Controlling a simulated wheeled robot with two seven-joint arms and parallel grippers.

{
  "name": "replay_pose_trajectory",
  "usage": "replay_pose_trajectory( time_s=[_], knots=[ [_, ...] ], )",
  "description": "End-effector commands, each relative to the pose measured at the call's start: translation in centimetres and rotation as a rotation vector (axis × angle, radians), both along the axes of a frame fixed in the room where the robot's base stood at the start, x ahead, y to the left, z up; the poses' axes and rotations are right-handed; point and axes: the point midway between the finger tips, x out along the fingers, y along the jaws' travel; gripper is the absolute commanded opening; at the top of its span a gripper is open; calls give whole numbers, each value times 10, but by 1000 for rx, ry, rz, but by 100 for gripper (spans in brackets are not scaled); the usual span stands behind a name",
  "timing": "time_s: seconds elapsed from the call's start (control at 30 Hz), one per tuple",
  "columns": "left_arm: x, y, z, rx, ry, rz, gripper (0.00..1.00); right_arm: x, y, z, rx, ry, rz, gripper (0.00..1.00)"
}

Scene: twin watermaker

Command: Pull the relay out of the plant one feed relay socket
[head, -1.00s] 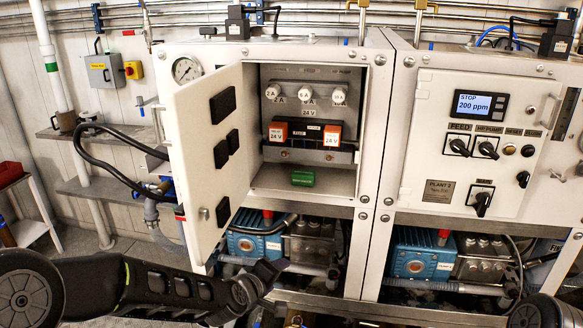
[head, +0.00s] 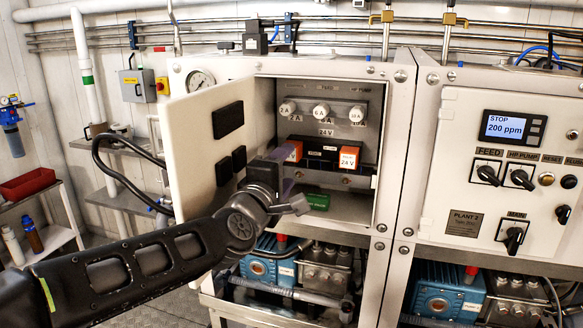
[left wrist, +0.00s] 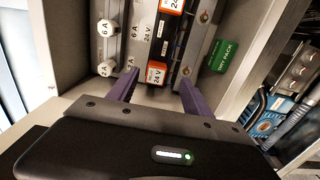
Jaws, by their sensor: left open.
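The plant one cabinet stands open, with a relay row inside. The left orange-and-white 24 V relay (head: 295,150) is partly hidden by my left gripper in the head view; it shows in the left wrist view (left wrist: 156,72). The right 24 V relay (head: 349,158) sits in the same row, with black blocks between them. My left gripper (left wrist: 158,78) is open, its purple fingers pointing into the cabinet. In the left wrist view the fingertips lie to either side of the left relay; contact cannot be told. My right gripper is not in view.
The open white door (head: 205,135) stands left of my left gripper. Fuse holders (head: 321,110) sit above the relays. A green dry pack (head: 316,202) lies on the cabinet floor. The plant two panel (head: 465,120) is at the right.

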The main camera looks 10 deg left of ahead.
Motion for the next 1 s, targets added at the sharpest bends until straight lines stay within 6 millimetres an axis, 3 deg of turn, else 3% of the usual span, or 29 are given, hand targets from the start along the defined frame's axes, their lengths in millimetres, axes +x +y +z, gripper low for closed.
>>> replay_pose_trajectory(
  time_s=[0.47, 1.0],
  knots=[
    [3, 0, 4, -7, -6, 1, 58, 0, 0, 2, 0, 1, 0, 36],
    [70, -4, 6, -7, -7, 1, 58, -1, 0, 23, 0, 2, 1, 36]
  ],
)
